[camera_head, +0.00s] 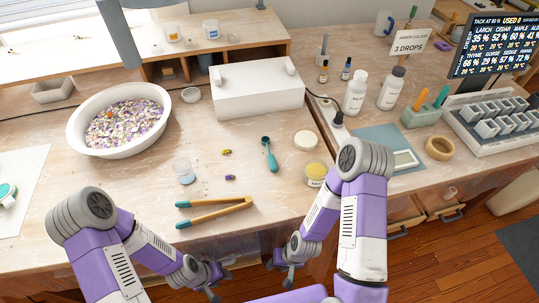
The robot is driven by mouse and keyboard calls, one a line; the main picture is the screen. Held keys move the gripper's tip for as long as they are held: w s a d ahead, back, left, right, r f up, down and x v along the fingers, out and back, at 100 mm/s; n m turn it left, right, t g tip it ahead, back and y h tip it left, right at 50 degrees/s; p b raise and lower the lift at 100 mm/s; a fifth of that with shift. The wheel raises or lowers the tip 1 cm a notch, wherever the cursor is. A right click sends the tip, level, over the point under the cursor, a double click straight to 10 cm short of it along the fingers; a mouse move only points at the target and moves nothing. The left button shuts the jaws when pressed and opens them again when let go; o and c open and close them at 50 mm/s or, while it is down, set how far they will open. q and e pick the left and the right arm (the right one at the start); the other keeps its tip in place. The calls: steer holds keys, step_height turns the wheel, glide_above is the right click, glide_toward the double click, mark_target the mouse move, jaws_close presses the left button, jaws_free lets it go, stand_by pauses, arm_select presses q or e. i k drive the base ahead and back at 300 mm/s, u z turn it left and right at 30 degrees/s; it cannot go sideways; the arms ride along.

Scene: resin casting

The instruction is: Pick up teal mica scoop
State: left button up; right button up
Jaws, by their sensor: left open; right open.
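The teal mica scoop (269,155) lies on the bench near the middle, its round bowl toward the back and its handle toward the front. My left gripper (222,279) hangs low at the bench's front edge, open and empty, to the left of and well in front of the scoop. My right gripper (281,271) is also low in front of the bench, open and empty. Neither gripper touches the scoop. The fingertips are small in this view.
Wooden tongs (216,211) lie in front of the scoop. A yellow-filled jar (316,172) and a white lid (305,140) stand to its right. A clear cup (184,171) stands left. A large white bowl (72,127) of chips and a white box (258,90) are behind.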

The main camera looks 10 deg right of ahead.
mark_target(265, 140)
steer(key=k, duration=0.4)
steer(key=z, duration=1.5)
